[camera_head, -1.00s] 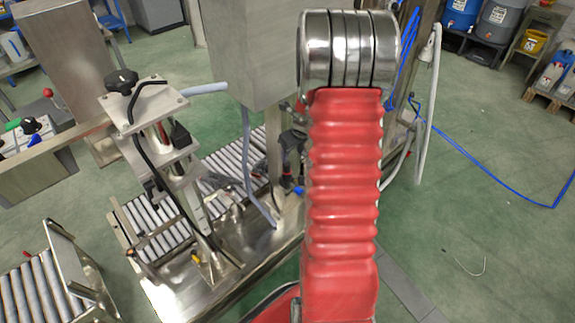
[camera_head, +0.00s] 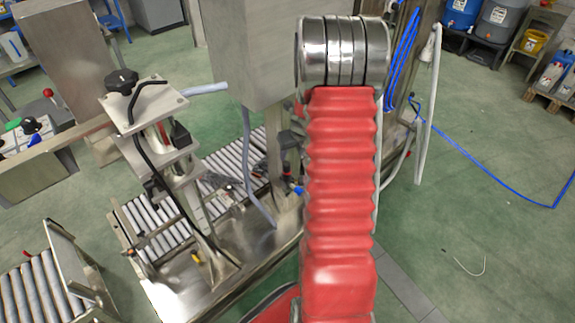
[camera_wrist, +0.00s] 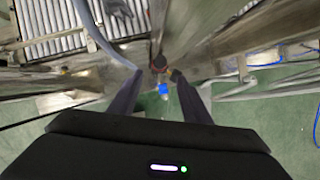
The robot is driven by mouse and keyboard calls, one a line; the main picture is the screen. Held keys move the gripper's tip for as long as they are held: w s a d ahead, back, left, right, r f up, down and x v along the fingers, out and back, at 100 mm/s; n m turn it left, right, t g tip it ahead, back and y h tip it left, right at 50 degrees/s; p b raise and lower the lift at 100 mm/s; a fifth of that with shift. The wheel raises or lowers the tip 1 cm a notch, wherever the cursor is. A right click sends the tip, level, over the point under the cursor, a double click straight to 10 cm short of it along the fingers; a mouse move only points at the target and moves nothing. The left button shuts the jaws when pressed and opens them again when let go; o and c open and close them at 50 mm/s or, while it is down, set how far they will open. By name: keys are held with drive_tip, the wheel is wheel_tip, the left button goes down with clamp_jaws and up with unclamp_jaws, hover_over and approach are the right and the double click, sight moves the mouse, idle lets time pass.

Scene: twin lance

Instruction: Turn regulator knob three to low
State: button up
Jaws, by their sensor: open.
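My gripper (camera_wrist: 158,80) shows in the wrist view with its two dark fingers apart. Between and beyond the fingertips is a small dark fitting with a reddish part (camera_wrist: 159,63), likely a regulator knob. A small blue part (camera_wrist: 163,88) sits just below it. I cannot tell which numbered knob this is, its setting, or whether the fingers touch it. In the head view, dark fittings (camera_head: 288,142) and a blue part (camera_head: 298,190) show on the machine left of my red arm. My gripper cannot be made out there.
A steel machine frame with a large box (camera_head: 255,55) stands close to my arm. A black-knobbed clamp (camera_head: 122,80) and a roller conveyor (camera_head: 160,228) are to the left. Blue hoses (camera_head: 403,60) hang behind my arm. The green floor at right is mostly clear.

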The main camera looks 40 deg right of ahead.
sight(289, 164)
drive_tip(key=shift+x, duration=5.7)
drive_tip(key=shift+s, duration=0.1)
drive_tip(key=shift+c, duration=0.2)
drive_tip(key=c, duration=1)
drive_tip(key=shift+n, duration=0.6)
drive_tip(key=shift+d+n+y, duration=0.2)
drive_tip(key=shift+n+y, duration=0.6)
drive_tip(key=shift+n, duration=0.6)
drive_tip(key=shift+n+y, duration=0.7)
drive_tip(key=shift+n, duration=1.2)
drive_tip(key=o, duration=1)
